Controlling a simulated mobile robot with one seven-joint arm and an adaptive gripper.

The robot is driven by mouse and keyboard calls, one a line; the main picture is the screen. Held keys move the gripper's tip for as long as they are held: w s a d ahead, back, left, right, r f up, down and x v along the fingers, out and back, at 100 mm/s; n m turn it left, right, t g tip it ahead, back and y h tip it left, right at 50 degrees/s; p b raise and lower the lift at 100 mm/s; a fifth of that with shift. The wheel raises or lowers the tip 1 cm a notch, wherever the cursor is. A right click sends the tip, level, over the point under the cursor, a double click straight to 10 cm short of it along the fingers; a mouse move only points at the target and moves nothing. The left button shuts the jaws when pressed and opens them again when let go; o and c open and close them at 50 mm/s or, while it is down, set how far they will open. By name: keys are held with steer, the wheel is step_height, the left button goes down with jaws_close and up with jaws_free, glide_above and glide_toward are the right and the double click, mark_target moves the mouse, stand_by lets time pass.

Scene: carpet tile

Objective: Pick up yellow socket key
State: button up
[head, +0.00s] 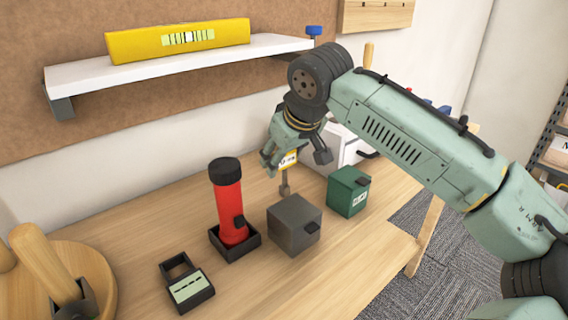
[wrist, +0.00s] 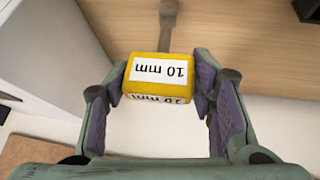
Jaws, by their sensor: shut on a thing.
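The yellow socket key (wrist: 157,80) has a yellow block handle with white "10 mm" labels and a grey metal shaft (wrist: 168,30). In the wrist view, my gripper (wrist: 161,82) is shut on the handle, with one finger pad on each side. In the head view, the key (head: 289,158) hangs from my gripper (head: 294,158) with its shaft pointing down, just behind the grey box. My fingers hide part of the handle there. I cannot tell whether the shaft's lower end touches anything.
A grey box (head: 294,225), a green box (head: 347,192), a red flashlight (head: 230,205) in a black holder and a black labelled item (head: 187,284) stand on the wooden table (head: 340,270). A white shelf (head: 180,66) holds a yellow box (head: 178,39) above.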

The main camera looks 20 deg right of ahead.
steer(key=c, duration=0.8)
steer(key=shift+r, duration=0.1)
